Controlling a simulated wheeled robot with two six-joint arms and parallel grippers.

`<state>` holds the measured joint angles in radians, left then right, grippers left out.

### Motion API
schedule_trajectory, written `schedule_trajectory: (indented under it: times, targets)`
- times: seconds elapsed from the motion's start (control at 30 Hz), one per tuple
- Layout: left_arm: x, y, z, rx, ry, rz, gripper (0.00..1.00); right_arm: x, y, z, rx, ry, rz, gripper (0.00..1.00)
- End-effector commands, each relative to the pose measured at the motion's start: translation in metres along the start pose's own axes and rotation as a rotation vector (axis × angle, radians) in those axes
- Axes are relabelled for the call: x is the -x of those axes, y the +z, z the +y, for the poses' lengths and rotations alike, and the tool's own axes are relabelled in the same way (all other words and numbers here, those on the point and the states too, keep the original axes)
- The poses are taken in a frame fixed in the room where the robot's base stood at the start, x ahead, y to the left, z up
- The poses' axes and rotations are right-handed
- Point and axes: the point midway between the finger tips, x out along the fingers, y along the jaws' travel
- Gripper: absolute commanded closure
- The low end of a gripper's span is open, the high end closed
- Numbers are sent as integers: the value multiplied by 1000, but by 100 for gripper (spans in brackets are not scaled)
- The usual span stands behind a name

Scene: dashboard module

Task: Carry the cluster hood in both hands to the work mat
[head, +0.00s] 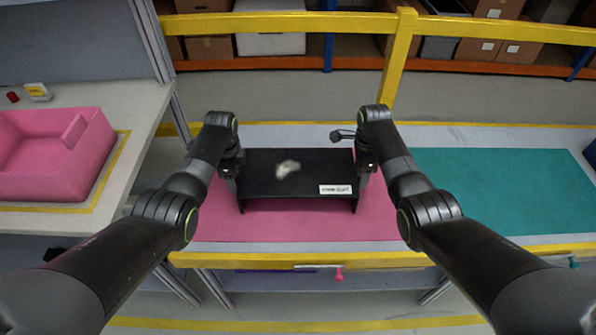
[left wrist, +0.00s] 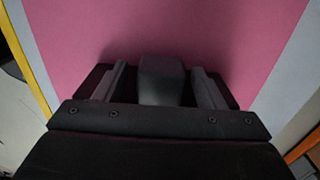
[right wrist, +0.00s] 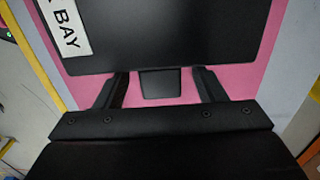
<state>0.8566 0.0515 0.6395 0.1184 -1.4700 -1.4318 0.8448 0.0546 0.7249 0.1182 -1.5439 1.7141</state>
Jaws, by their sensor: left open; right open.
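The cluster hood (head: 297,180), a black open-fronted cover with a white label and a pale smudge on top, stands on the pink mat (head: 300,226). My left gripper (head: 230,170) is at its left end, and my right gripper (head: 367,163) is at its right end. In the left wrist view a dark grey block (left wrist: 161,80) sits between the open fingers; it looks like a tab of the hood. In the right wrist view a similar dark tab (right wrist: 160,83) lies between the open fingers, beside the hood's black top (right wrist: 170,35). Contact cannot be told.
A clear teal mat (head: 505,190) lies to the right on the same table. A pink bin (head: 50,165) stands on a side table at left. A yellow rail (head: 300,22) and shelves with boxes are behind. A yellow edge (head: 300,260) runs along the table front.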

Motion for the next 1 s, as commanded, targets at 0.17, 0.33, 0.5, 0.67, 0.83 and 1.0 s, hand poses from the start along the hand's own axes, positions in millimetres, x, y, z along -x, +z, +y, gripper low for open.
schedule_trajectory:
  times: [0.17, 0.33, 0.5, 0.67, 0.83, 1.0]
  targets:
    - [-14, 0, -1, -1, 1, 0, 36, -14, 0, -1, 0, 1, 0, 36]
    - [-22, 0, -1, -1, 0, 0, 36, -22, 0, 0, 0, 0, 0, 36]
    - [-26, 0, -1, -1, -2, 0, 36, -25, 0, 0, 0, -1, 0, 36]
    - [-26, 0, -1, -1, -2, 0, 36, -26, 0, -1, 0, -1, 0, 36]
    - [-26, 0, -1, -1, -1, 0, 46, -25, 0, -1, 0, -1, 0, 46]
    - [-26, 0, -1, 0, -1, 0, 68, -25, 0, -1, 0, -1, 0, 68]
